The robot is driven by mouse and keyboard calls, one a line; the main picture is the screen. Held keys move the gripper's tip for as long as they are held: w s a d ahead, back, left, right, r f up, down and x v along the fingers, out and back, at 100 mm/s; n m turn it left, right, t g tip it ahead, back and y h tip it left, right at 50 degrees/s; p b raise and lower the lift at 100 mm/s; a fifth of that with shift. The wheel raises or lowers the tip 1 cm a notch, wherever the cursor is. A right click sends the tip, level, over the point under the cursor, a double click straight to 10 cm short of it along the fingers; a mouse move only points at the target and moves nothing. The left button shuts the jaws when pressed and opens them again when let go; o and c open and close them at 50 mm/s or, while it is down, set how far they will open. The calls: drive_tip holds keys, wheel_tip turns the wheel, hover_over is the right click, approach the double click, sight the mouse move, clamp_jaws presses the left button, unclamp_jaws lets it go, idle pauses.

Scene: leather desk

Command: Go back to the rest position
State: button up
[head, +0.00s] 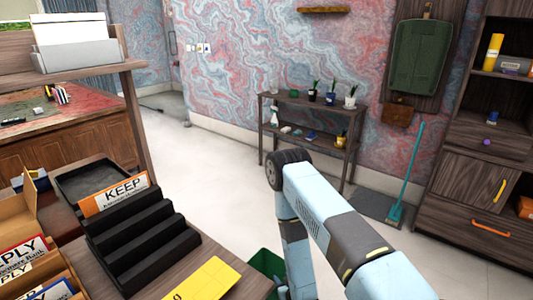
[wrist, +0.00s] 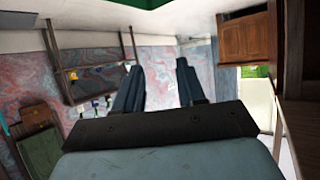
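My gripper (wrist: 160,72) shows in the wrist view with its two dark fingers apart and nothing between them. It is open and empty. In the head view my light blue arm rises from the lower right, bends at a dark joint and drops down beside the desk's right end. The gripper itself cannot be made out in the head view. The wrist view is turned over, with the floor at the top and the plant shelf (wrist: 85,65) hanging at the left.
The desk (head: 235,277) holds a black stepped rack (head: 140,235), a KEEP sign (head: 115,195), a black tray (head: 95,180) and a yellow card (head: 207,280). A green bin (head: 266,263) stands beside my arm. The pale floor (head: 215,180) is open toward the plant shelf (head: 310,105).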

drive_tip(key=w+d+r+g+h, duration=0.1)
drive_tip(key=w+r, duration=0.5)
drive_tip(key=r, duration=0.3)
drive_tip(key=w+r, duration=0.6)
drive_tip(key=r, duration=0.3)
drive_tip(key=d+r+m+g+h, duration=0.1)
drive_tip(key=d+r, duration=0.2)
drive_tip(key=r, duration=0.7)
drive_tip(key=d+r+m+g, duration=0.1)
drive_tip(key=d+r, duration=0.2)
drive_tip(key=r, duration=0.7)
drive_tip(key=s+d+r+h, duration=0.1)
drive_tip(key=s+d+r, duration=0.2)
drive_tip(key=s+r, duration=0.5)
drive_tip(key=s+d+r+g, duration=0.1)
drive_tip(key=s+d+r, duration=0.1)
drive_tip(key=s+r, duration=0.3)
drive_tip(key=s+d+r+m+g, duration=0.1)
drive_tip(key=s+d+r, duration=0.2)
drive_tip(key=s, duration=0.9)
drive_tip(key=s+d+r+g+h, duration=0.1)
drive_tip(key=s+d+r, duration=0.1)
drive_tip(key=s+r, duration=0.7)
drive_tip(key=shift+d+m, duration=0.2)
drive_tip(key=shift+m, duration=0.2)
drive_tip(key=shift+a+r, duration=0.1)
